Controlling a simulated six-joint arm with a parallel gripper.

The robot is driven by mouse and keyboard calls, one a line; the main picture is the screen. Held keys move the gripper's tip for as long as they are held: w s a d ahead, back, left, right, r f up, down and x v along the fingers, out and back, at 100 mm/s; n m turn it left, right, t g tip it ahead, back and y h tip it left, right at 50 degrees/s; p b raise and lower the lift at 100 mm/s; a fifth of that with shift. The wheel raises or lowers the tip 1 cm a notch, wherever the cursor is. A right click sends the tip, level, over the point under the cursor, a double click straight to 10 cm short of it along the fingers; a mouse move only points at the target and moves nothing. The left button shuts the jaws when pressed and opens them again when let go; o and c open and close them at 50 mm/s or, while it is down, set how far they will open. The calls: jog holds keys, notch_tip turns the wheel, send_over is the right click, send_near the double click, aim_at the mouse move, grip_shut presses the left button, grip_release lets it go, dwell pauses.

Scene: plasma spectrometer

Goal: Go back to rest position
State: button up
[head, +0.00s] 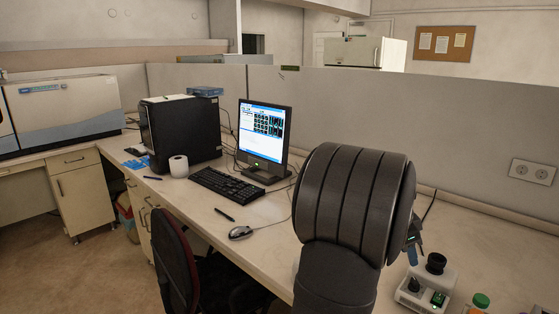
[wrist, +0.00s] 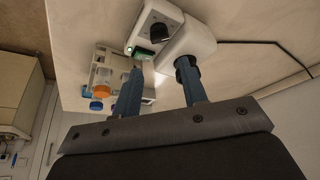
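My gripper (wrist: 160,68) shows in the wrist view with its two blue fingers apart and nothing between them. In the head view only a small part of my gripper (head: 414,240) shows, as my dark arm hides the rest. It is at the right, just above a small white device (head: 447,277) with a black top, on the bench. The same white device (wrist: 195,40) is beyond the fingertips in the wrist view. I cannot tell whether the right finger touches it.
A rack (wrist: 104,73) with orange and blue caps stands beside the device. A green-capped item (head: 481,300) is at the lower right. A monitor (head: 264,135), keyboard (head: 228,187), mouse (head: 240,232) and black computer tower (head: 180,130) stand left of my arm. A partition wall (head: 470,130) runs behind the bench.

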aim_at(416, 281)
jog(key=x, duration=1)
jog(key=shift+d+f, duration=0.15)
jog(key=shift+f, duration=0.1)
jog(key=v, duration=1.8)
jog(key=x, duration=1.7)
jog(key=shift+f, duration=0.25)
jog(key=shift+d+f, duration=0.2)
jog(key=shift+f, duration=0.1)
jog(key=n, duration=0.2)
jog(key=n+t, duration=0.1)
jog(key=n, duration=0.1)
jog(key=shift+s+t, duration=0.15)
jog(key=shift+t, duration=0.15)
jog(key=shift+s+n+t+y, duration=0.1)
jog(key=shift+n+t+y, duration=0.25)
jog(key=shift+n, duration=0.8)
jog(key=shift+n+t+y, duration=0.25)
jog(key=shift+n+t, duration=0.1)
jog(key=shift+n, duration=0.8)
jog(key=shift+s+d+n+t+y, duration=0.1)
jog(key=shift+n+t+y, duration=0.2)
jog(key=shift+n, duration=0.75)
jog(key=shift+d+n+t+y, duration=0.1)
jog(key=shift+n+t+y, duration=0.2)
jog(key=shift+n, duration=0.75)
jog(key=shift+d+n+y, duration=0.1)
jog(key=shift+n+y, duration=0.6)
jog(key=shift+n, duration=1.1)
